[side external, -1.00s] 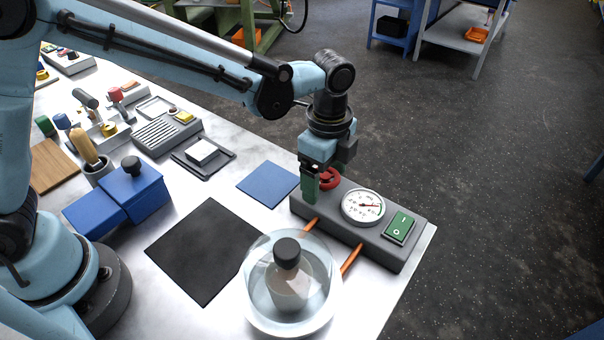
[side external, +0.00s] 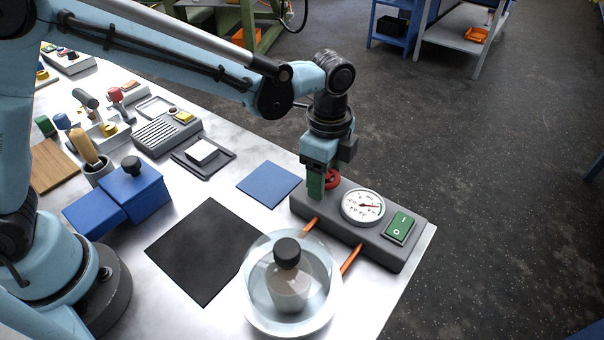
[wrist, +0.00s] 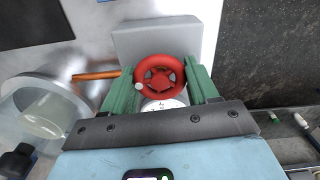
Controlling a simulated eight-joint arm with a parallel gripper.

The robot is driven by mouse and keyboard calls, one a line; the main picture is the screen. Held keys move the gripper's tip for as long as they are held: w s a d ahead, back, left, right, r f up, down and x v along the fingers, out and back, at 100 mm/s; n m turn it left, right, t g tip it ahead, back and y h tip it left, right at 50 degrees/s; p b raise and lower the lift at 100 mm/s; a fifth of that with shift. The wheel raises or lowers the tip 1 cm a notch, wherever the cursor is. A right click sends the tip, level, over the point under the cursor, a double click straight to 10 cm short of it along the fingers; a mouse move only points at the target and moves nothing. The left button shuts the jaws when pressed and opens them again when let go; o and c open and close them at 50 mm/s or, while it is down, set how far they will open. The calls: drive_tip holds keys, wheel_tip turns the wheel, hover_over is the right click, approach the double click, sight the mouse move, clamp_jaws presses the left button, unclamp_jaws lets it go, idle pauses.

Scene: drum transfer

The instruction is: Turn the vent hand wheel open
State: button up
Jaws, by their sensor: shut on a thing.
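The red vent hand wheel (side external: 333,179) sits at the left end of a grey panel block (side external: 345,220). In the wrist view the wheel (wrist: 160,76) lies between the two green fingers of my gripper (wrist: 160,80), one on each side of its rim. My gripper (side external: 320,185) points down over the wheel and is shut on it. In the side view the near finger hides part of the wheel. A round white gauge (side external: 363,207) and a green switch (side external: 399,227) sit further right on the block.
A black mat (side external: 203,250) and a blue mat (side external: 268,184) lie flat on the left. The table's right edge is close to the block.

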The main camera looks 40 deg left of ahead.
drive_tip(key=n, duration=0.8)
drive_tip(key=shift+n, duration=0.3)
drive_tip(key=n, duration=0.4)
drive_tip(key=shift+n, duration=2.1)
drive_tip(key=o, duration=1.1)
drive_tip(key=shift+c, duration=0.2)
drive_tip(key=shift+d, duration=0.1)
